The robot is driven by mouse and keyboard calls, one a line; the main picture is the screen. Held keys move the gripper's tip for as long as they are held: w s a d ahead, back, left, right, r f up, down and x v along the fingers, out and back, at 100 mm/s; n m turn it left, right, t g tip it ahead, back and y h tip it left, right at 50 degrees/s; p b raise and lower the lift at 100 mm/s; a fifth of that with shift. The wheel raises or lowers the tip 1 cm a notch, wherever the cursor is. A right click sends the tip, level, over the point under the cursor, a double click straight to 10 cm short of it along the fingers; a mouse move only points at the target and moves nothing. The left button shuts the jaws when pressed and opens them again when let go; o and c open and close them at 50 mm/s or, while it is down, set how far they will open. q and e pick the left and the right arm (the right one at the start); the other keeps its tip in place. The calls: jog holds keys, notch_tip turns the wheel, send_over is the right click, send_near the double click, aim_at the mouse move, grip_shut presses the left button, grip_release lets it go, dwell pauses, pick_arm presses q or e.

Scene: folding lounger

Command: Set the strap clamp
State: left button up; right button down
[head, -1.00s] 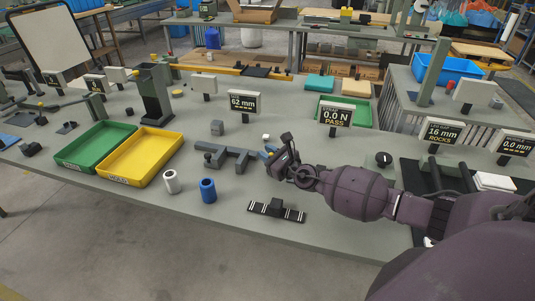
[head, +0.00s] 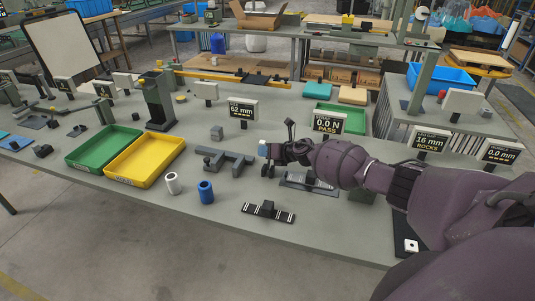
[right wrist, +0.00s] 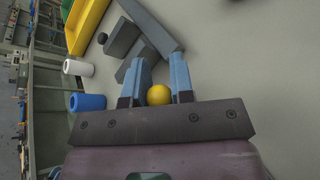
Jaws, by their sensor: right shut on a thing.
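My right gripper (head: 264,150) is at mid-table, just right of the grey forked bracket (head: 226,161). In the right wrist view its two blue fingers (right wrist: 160,68) stand either side of a round yellow knob (right wrist: 159,95), and it is shut on that. What the knob belongs to is hidden. The bracket (right wrist: 146,25) lies beyond the fingertips there. A dark strip with white stripes (head: 268,212) and a central block lies near the table's front edge. Which is the strap clamp is unclear.
A white cylinder (head: 172,183) and a blue cylinder (head: 205,192) stand left of the front strip. Yellow (head: 143,180) and green (head: 82,163) trays lie further left.

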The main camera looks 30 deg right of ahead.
pick_arm(q)
jog(key=shift+w+r, duration=0.3)
jog(key=shift+w, duration=0.25)
pick_arm(e)
jog(key=shift+w+d+f+m+g, duration=0.15)
jog(key=shift+d+f+m+g, duration=0.15)
jog(key=shift+m, duration=0.1)
pick_arm(q)
jog(key=shift+s, duration=0.1)
pick_arm(e)
jog(key=c, duration=1)
grip_release()
pick_arm(q)
jog(key=shift+s+f, duration=0.2)
jog(key=shift+s, duration=0.05)
pick_arm(e)
jog(key=shift+r, duration=0.1)
jog(key=shift+s+d+r, duration=0.1)
jog(key=shift+s+d, duration=0.05)
jog(key=shift+s, duration=0.1)
jog(key=p+v, duration=0.1)
jog(key=v, duration=0.7)
jog(key=shift+s+d+p, duration=0.2)
jog(key=shift+p, duration=0.1)
pick_arm(q)
jog(key=shift+r, duration=0.7)
pick_arm(e)
jog(key=shift+v, duration=0.8)
